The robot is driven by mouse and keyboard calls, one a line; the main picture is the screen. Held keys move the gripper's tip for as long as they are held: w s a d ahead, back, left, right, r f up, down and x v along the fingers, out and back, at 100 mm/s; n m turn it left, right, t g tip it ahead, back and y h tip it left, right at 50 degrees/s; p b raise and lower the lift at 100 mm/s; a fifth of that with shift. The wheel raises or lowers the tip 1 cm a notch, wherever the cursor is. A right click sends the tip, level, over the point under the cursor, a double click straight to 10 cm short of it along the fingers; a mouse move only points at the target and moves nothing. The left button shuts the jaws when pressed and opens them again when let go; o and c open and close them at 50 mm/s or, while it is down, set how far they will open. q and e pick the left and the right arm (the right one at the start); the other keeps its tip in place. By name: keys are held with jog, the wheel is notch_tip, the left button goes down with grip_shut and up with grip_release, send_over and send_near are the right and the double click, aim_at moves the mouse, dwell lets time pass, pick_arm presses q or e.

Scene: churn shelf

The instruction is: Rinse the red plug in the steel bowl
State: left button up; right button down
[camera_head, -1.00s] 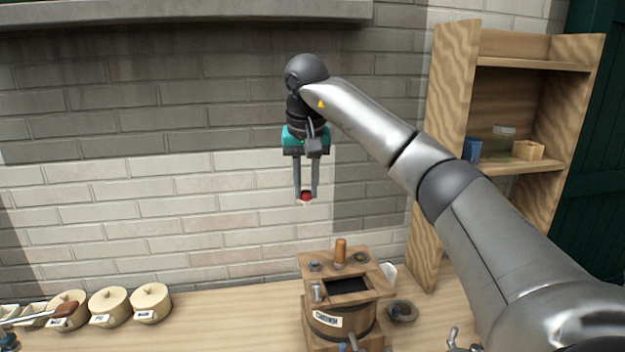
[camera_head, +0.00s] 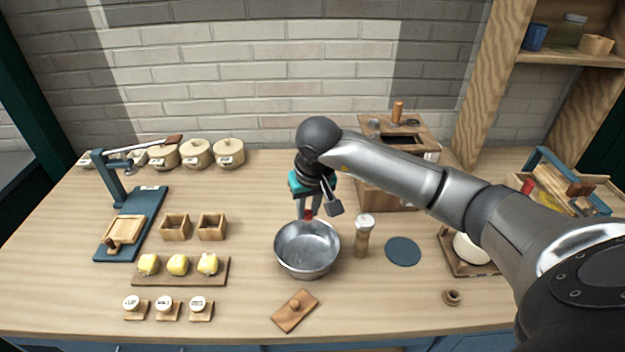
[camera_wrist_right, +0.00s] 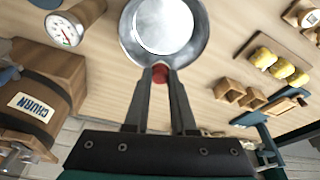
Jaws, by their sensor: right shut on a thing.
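The red plug (camera_head: 308,215) is between the fingertips of my right gripper (camera_head: 308,212), which is shut on it. It also shows in the right wrist view (camera_wrist_right: 160,73) at the fingertips. The steel bowl (camera_head: 290,262) stands on the bench in the middle of the head view. The plug is above the bowl's far rim in the head view; its exact height over the bowl is hard to tell. In the wrist view the bowl (camera_wrist_right: 196,48) lies just beyond the fingertips. My left gripper is not in view.
The wooden churn (camera_head: 385,190) stands behind the bowl to the right. A wooden cylinder with a dial (camera_head: 362,238) stands close to the bowl's right side. A board with yellow lumps (camera_head: 180,279) lies to the left. A flat wooden piece with a knob (camera_head: 295,312) lies in front.

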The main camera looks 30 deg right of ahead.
jog(key=shift+s+a+f, duration=0.25)
jog(key=shift+a+f, duration=0.05)
jog(key=shift+f, duration=0.1)
jog(key=shift+w+d+f+b, duration=0.1)
jog(key=shift+f+b, duration=0.4)
jog(key=shift+f, duration=0.15)
notch_tip(320, 180, down, 9)
jog(key=b, duration=0.7)
jog(key=shift+w+a+b, duration=0.15)
jog(key=shift+a+b, duration=0.1)
jog(key=shift+b, duration=0.05)
jog(key=shift+s+d, duration=0.2)
jog(key=shift+d, duration=0.05)
jog(key=shift+w+a+b, duration=0.15)
jog(key=shift+a+b, duration=0.1)
jog(key=shift+b, duration=0.05)
dwell(0.4)
jog(key=shift+r, duration=0.1)
